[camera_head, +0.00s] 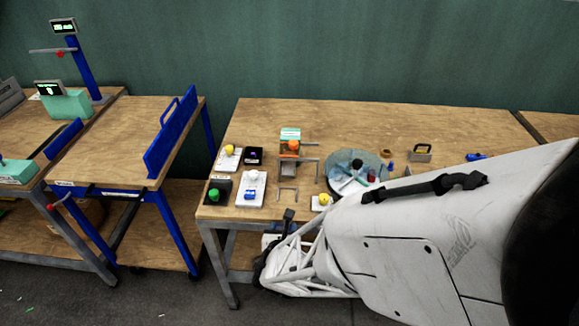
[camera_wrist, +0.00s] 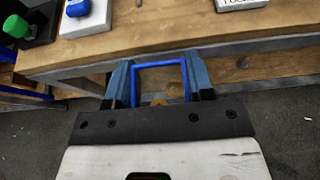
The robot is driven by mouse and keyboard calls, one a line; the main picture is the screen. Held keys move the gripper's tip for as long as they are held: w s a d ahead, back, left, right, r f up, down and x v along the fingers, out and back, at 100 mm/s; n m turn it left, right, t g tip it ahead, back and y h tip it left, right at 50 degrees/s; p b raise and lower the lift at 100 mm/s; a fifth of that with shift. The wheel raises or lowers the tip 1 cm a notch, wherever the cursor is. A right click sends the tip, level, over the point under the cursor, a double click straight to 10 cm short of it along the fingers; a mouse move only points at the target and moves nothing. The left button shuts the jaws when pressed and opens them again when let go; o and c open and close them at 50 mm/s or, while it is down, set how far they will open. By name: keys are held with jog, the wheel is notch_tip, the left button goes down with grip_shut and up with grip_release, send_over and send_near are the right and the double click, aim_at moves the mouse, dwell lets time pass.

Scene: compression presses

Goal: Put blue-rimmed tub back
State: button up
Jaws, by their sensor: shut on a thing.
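The blue-rimmed tub (camera_wrist: 160,67) is in the wrist view, with a square blue rim and a few yellowish round pieces visible inside it. My gripper (camera_wrist: 159,82) is shut on the tub, with a blue-grey finger on each side of it. The tub is held just off the front edge of the wooden table, over the gap before the floor. In the head view my gripper (camera_head: 272,262) is at the table's front left, low beside the edge. My own arm hides much of that area, and the tub cannot be told clearly there.
The wooden table (camera_head: 330,112) carries a green-knobbed black block (camera_head: 215,192), a white device with a blue part (camera_head: 250,190), an orange-topped press (camera_head: 293,146) and a round clear dish (camera_head: 345,165). A blue-framed cart (camera_head: 130,130) stands left across a gap. The table's back is clear.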

jog(key=w+a+r+y, duration=0.1)
jog(key=w+a, duration=0.1)
jog(key=a, duration=0.1)
jog(key=w+a+r+n, duration=0.1)
jog(key=w+a+r, duration=0.1)
jog(key=a, duration=0.1)
jog(key=w+a+r+n+y, duration=0.1)
jog(key=w+a, duration=0.2)
jog(key=a, duration=0.1)
jog(key=shift+w+a+r+y, duration=0.1)
jog(key=shift+r+y, duration=0.2)
jog(key=shift+r, duration=0.05)
jog(key=w+a+r+n+g+y, duration=0.1)
jog(key=w+a+r+n+y, duration=0.2)
jog(key=a+r, duration=0.7)
jog(key=w+a+r+n+g+y, duration=0.2)
jog(key=w+a+r+n+y, duration=0.1)
jog(key=w+a+r, duration=0.5)
jog(key=shift+a+r, duration=1.65)
jog(key=shift+a, duration=0.9)
jog(key=shift+w+d, duration=0.1)
jog(key=shift+w, duration=0.05)
